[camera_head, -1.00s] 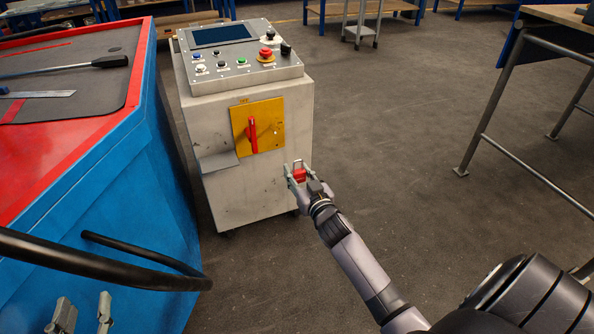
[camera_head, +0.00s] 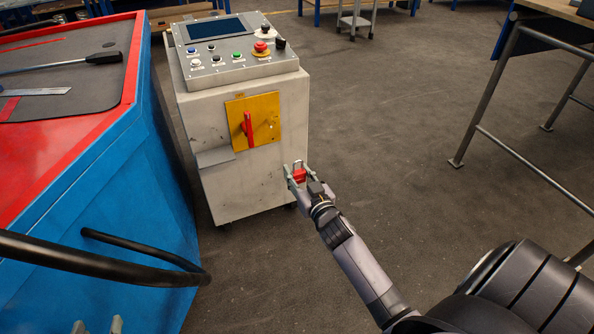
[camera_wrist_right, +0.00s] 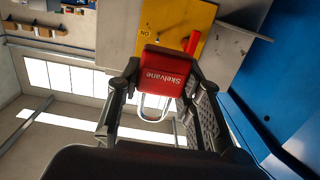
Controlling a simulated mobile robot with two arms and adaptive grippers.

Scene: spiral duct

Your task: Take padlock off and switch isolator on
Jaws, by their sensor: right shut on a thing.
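The red padlock (camera_head: 299,177) is held in my right gripper (camera_head: 303,180), clear of the isolator, in front of the cabinet's lower right edge. In the right wrist view the padlock (camera_wrist_right: 163,70) sits between both fingers, its metal shackle (camera_wrist_right: 150,110) on the side toward the palm. The isolator has a yellow plate (camera_head: 265,108) with a red handle (camera_head: 249,130) standing about upright; nothing hangs from it. My left gripper (camera_head: 97,325) shows only its two fingertips at the bottom left, apart with nothing between them.
The grey control cabinet (camera_head: 225,185) carries a screen and several buttons on top. A blue and red bench (camera_head: 110,200) stands close on its left, with a black bar (camera_head: 90,258) in front. The floor (camera_head: 400,130) to the right is clear up to a metal-legged table (camera_head: 487,110).

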